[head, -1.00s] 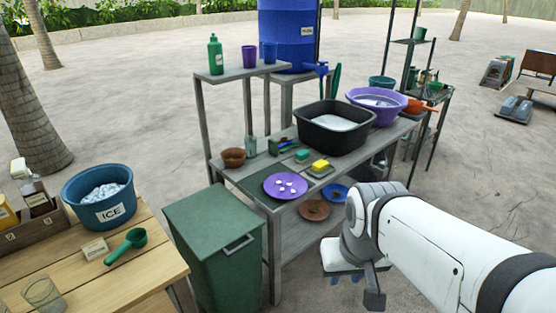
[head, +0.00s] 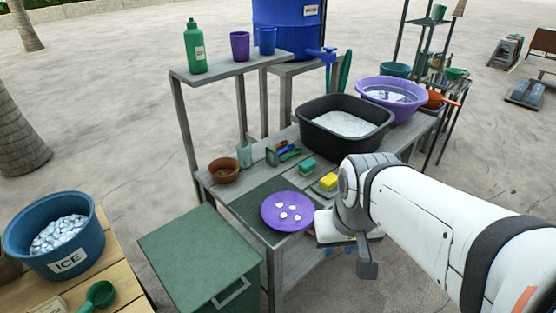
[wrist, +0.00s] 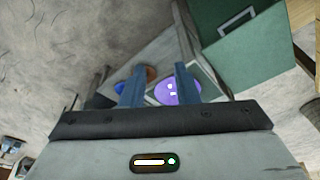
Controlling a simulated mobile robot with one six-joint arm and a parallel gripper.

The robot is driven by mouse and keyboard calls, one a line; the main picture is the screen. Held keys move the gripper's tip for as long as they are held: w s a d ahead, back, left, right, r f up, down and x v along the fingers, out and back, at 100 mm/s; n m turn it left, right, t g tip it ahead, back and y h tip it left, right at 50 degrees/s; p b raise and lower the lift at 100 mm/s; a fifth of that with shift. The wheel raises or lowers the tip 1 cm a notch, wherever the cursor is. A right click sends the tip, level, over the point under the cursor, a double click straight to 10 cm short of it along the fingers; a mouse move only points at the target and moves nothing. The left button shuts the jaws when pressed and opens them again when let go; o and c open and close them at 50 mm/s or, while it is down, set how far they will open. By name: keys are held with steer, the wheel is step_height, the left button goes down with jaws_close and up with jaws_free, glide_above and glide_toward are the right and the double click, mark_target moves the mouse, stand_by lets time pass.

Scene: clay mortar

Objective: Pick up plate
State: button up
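A purple plate (head: 288,211) with several small white pieces on it lies on the dark mat at the near end of the grey workbench (head: 240,195). In the wrist view the purple plate (wrist: 165,92) shows between and behind the fingers, partly covered by the right finger. My gripper (wrist: 160,82) is open and empty, its two blue fingers apart.
A green lidded bin (head: 200,255) stands in front of the bench. A yellow sponge (head: 329,181), a green sponge (head: 307,167), a brown bowl (head: 223,170) and a black basin (head: 345,125) sit on the bench. An ice tub (head: 55,240) stands on the wooden table at left.

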steer(key=shift+a, duration=0.15)
steer(key=w+d+f+m+t+h+b, duration=0.1)
steer(key=w+d+f+m+t, duration=0.1)
steer(key=w+d+f, duration=0.35)
steer(key=w+d+f+m+t+b, duration=0.2)
steer(key=w, duration=0.6)
steer(key=w+d+f+m+t+h+b, duration=0.1)
steer(key=w+d+f+m, duration=0.15)
steer(key=w, duration=0.45)
steer(key=w+a+f+m+t+y+b, duration=0.1)
steer(key=w+a+f+m+y+b, duration=0.1)
steer(key=f, duration=0.6)
steer(key=w+a+f+m+y+b, duration=0.2)
steer(key=w+a+f+y, duration=0.2)
steer(key=f, duration=0.5)
steer(key=w+y, duration=0.2)
steer(key=shift+w+a+f+t+y, duration=0.15)
steer(key=shift+a+f+t+y, duration=0.1)
steer(key=shift+a+t+y, duration=0.15)
steer(key=shift+c, duration=0.5)
jaws_close()
